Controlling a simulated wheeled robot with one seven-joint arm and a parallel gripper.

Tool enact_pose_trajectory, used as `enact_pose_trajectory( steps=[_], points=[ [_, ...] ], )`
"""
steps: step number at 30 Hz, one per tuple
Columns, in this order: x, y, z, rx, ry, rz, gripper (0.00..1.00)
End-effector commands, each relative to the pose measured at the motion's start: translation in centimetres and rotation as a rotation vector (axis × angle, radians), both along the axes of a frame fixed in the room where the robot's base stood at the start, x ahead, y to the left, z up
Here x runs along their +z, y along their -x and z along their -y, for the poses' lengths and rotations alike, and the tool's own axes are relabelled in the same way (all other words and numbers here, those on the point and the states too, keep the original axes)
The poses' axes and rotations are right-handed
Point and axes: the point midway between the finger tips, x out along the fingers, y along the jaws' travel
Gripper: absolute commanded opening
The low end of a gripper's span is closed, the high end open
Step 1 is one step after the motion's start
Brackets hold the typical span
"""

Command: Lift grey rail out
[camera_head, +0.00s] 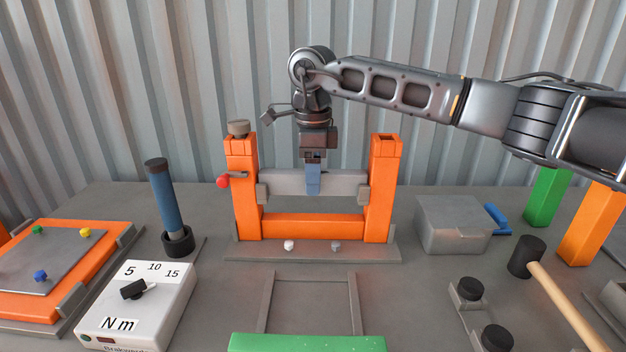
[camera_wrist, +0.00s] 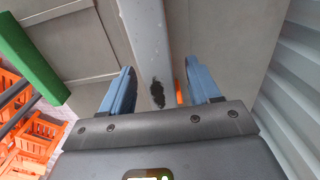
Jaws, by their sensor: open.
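The grey rail (camera_head: 340,182) lies level between the two orange posts, above a lower orange crossbar (camera_head: 312,227). Grey brackets sit at both of its ends. My gripper (camera_head: 313,190) points straight down over the left-middle of the rail, and its blue finger overlaps the rail in the head view. In the wrist view the rail (camera_wrist: 148,40) runs between the two spread blue fingers of my gripper (camera_wrist: 170,85), with a gap on each side. A dark worn patch marks the rail there. The gripper is open and holds nothing.
A red-knobbed pin (camera_head: 223,181) sticks out of the left post (camera_head: 243,200); a grey knob tops that post. The right post (camera_head: 383,200) stands beside a grey box (camera_head: 450,225). An empty grey frame (camera_head: 312,275) lies in front. A blue-handled tool (camera_head: 167,205) stands at left.

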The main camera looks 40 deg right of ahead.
Motion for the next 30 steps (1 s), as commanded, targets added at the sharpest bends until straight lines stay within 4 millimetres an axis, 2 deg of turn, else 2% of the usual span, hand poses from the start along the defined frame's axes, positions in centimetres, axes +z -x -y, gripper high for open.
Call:
enact_pose_trajectory(
  steps=[7,26,30],
  points=[
    [-0.17,-0.01,0.00,0.000,0.000,0.001,0.62],
    [-0.13,-0.01,-0.02,0.000,0.000,0.001,0.01],
    [-0.07,-0.03,-0.01,0.000,-0.001,0.002,0.00]
  ],
)
